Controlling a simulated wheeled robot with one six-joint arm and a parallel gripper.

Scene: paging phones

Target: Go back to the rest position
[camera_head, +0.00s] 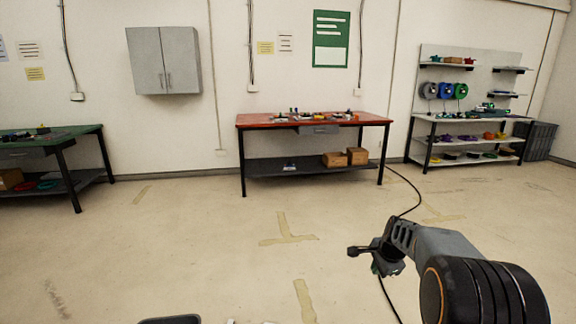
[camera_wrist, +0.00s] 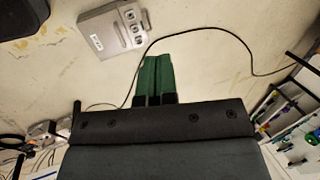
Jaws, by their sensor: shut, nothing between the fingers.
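My gripper (camera_wrist: 157,76) shows in the wrist view with its two green fingers side by side and touching. It is shut and empty, and nothing lies between the fingers. In the head view my arm reaches in from the lower right, and its dark end (camera_head: 365,252) points left above the open floor. It touches nothing that I can see there.
A red-topped table (camera_head: 258,121) stands ahead, a green-topped table (camera_head: 88,130) at left, and shelving (camera_head: 430,119) at right. A grey bin (camera_head: 540,140) stands beside the shelving. A grey device (camera_wrist: 110,28) and a dark cable show in the wrist view. The middle floor is mostly clear.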

